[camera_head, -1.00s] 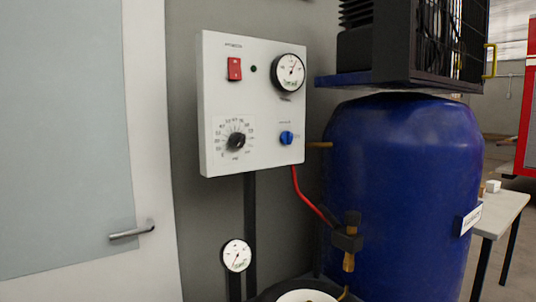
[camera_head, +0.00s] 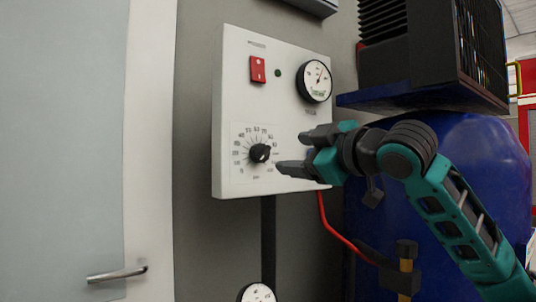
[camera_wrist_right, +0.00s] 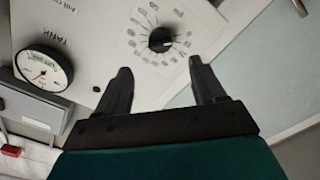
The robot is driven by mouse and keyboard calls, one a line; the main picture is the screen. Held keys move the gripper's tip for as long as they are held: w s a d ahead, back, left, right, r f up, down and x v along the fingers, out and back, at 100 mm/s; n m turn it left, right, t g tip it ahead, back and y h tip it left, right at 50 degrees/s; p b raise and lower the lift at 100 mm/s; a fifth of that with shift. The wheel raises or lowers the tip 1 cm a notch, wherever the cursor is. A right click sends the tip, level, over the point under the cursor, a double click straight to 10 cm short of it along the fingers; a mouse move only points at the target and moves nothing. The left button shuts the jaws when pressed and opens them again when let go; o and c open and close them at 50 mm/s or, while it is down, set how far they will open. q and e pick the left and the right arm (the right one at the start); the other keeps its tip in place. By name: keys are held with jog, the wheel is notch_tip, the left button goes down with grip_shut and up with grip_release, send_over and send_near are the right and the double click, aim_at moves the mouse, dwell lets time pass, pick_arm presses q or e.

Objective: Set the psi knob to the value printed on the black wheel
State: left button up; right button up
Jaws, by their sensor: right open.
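The psi knob (camera_head: 260,153) is a black dial with a printed scale around it, low on the left of the white control panel (camera_head: 232,90). In the right wrist view the knob (camera_wrist_right: 161,40) shows beyond the fingertips, roughly in line with the gap between them. My right gripper (camera_head: 290,152) is open and empty, just right of the knob and apart from it; it also shows in the right wrist view (camera_wrist_right: 160,72). The black wheel is not in clear view, and its printed value cannot be read. My left gripper is not in view.
A red switch (camera_head: 257,69) and a round gauge (camera_head: 314,81) are on the panel's upper part. A blue tank (camera_head: 490,165) with a black unit above stands at right. A red hose (camera_head: 340,233) hangs below the panel. A door (camera_head: 70,150) is at left.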

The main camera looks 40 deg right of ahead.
aim_at(266, 153)
jog(key=w+p, duration=0.1)
jog(key=w, duration=0.1)
jog(key=w+p, duration=0.2)
jog(key=w, duration=0.1)
jog(key=w+d+p, duration=0.1)
jog(key=w+p, duration=0.1)
jog(key=shift+w+r, duration=0.3)
jog(key=shift+w, duration=0.1)
jog(key=shift+w+p, duration=0.35)
jog(key=shift+p, duration=0.05)
jog(key=shift+w+d+f, duration=0.1)
jog(key=shift+w, duration=0.2)
jog(key=shift+w+f+p, duration=0.15)
jog(key=shift+w+p, duration=0.25)
jog(key=shift+p, duration=0.1)
jog(key=c, duration=1.1)
